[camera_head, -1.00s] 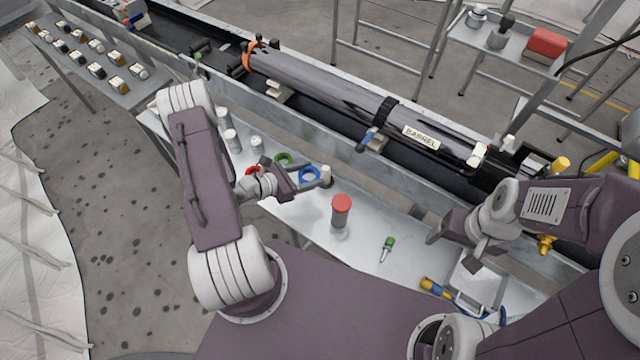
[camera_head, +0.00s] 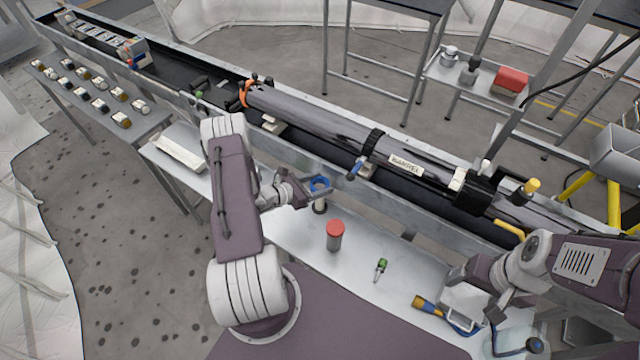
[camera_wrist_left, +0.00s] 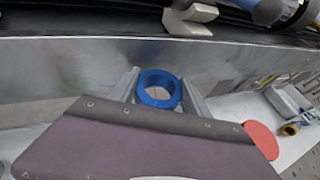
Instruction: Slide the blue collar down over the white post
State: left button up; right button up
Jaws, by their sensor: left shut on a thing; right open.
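The blue collar (camera_head: 312,184) is a ring held between the fingertips of my left gripper (camera_head: 320,186), near the middle of the head view. In the left wrist view the collar (camera_wrist_left: 142,90) lies flat between the two fingers, its hole facing the camera. My right gripper (camera_head: 472,292) is open and empty over the right side of the bench.
A red-capped grey cylinder (camera_head: 335,238) stands close to the post. A green-handled tool (camera_head: 381,268) and a yellow-and-blue tool (camera_head: 428,305) lie to the right on the metal bench (camera_head: 355,275). The long barrel (camera_head: 330,122) lies in a trough behind.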

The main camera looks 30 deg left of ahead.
aim_at(319, 203)
pick_arm(q)
jog(key=shift+f+b, duration=2.35)
jog(key=shift+f, duration=0.5)
jog(key=shift+f, duration=0.1)
jog(key=shift+f+b, duration=2.5)
jog(key=shift+f, duration=0.3)
jog(key=o, duration=1.6)
jog(key=shift+c, duration=0.2)
jog(key=shift+s, duration=0.1)
